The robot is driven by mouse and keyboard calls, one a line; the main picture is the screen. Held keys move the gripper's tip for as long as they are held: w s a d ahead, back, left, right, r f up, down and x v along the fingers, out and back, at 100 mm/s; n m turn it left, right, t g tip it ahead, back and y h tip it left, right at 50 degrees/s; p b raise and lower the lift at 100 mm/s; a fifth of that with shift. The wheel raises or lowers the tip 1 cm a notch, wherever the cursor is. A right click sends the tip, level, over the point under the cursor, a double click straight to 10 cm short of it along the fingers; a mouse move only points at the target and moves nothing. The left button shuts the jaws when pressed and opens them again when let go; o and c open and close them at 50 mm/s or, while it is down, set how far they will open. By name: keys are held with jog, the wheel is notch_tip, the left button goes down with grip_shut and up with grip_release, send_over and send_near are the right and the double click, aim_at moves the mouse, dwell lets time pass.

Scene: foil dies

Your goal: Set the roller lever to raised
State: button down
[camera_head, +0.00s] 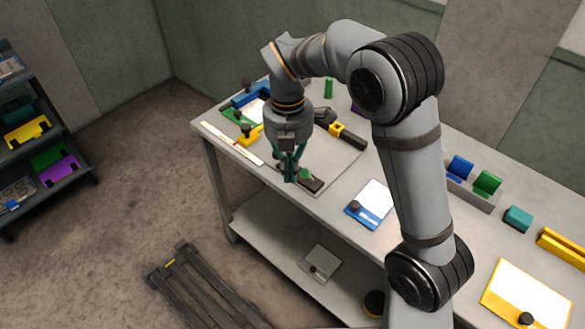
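My gripper (289,176) points down over the left part of the table, with its dark green fingers close together in this view. Whether they are open or shut, or touch anything, I cannot tell. Just right of the fingertips is a small dark block (314,186) with a green round piece (304,174) on it, partly hidden by the gripper. Behind and to the right lies a black bar with a yellow block (337,129) on it. I cannot tell for certain which of these pieces is the roller lever or what position it is in.
The grey table (339,205) carries a white ruler-like strip (232,143), a blue-edged plate with a black knob (371,204), a rack with blue and green pieces (472,192), a teal block (518,218) and a yellow plate (525,295). A dark pallet (205,290) lies on the floor.

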aim_at(309, 176)
notch_tip(309, 176, down, 6)
jog(key=w+d+p, duration=0.2)
jog(key=shift+w, duration=0.4)
jog(key=shift+d, duration=0.15)
